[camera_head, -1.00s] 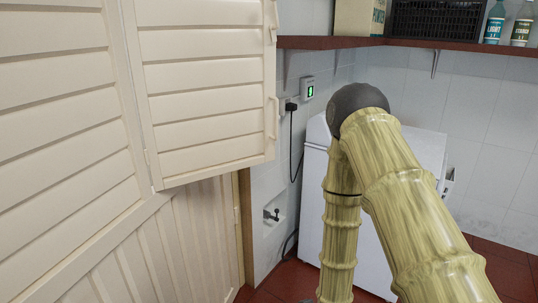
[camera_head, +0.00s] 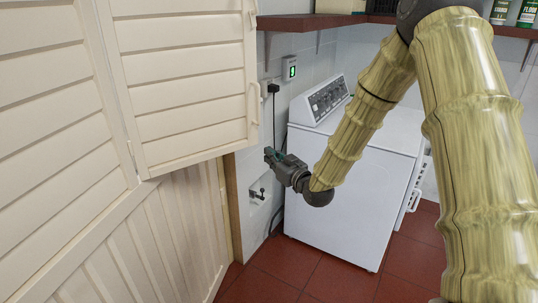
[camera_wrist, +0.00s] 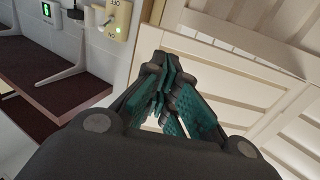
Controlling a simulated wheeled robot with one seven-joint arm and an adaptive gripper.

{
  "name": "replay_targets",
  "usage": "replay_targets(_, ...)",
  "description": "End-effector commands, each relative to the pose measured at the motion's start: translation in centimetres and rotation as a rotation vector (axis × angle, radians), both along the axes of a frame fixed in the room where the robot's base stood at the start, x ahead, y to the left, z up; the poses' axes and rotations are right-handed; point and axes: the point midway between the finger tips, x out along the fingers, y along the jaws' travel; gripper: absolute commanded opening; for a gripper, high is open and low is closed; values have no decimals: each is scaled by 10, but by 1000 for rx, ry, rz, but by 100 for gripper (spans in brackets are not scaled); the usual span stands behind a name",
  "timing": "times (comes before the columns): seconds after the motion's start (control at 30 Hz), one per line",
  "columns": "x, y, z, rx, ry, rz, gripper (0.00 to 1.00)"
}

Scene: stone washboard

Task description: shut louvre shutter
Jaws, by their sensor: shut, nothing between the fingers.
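The cream louvre shutter (camera_head: 185,85) hangs at the upper left in the head view, standing out at an angle from the slatted cream panel behind it. A small pull handle (camera_head: 254,103) sits on its right edge. My gripper (camera_head: 269,153) is just right of and below the shutter's lower right corner in the picture, apart from the handle. Its dark fingers with teal pads are shut and empty. In the wrist view the fingers (camera_wrist: 158,72) meet in front of cream panelling (camera_wrist: 235,45); I cannot tell there which part is the shutter.
A white washing machine (camera_head: 345,190) stands behind my arm. A wall socket with a green light (camera_head: 290,68) and cord, and a tap (camera_head: 258,193), are on the tiled wall. A dark red shelf (camera_head: 310,21) runs above. Red tiled floor (camera_head: 330,285) is clear in front.

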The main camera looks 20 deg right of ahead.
Motion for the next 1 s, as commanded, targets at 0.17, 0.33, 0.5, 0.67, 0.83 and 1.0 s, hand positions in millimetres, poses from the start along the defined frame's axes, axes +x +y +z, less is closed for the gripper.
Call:
replay_targets(0.17,29,8,3,-1,1,1,0)
replay_targets(0.33,56,15,2,-1,2,0,0)
replay_targets(0.5,82,21,2,-1,3,0,0)
replay_targets(0.67,99,26,2,-1,1,1,0)
replay_targets(0.83,109,28,0,0,2,0,0)
replay_targets(1.0,111,29,-1,0,2,0,0)
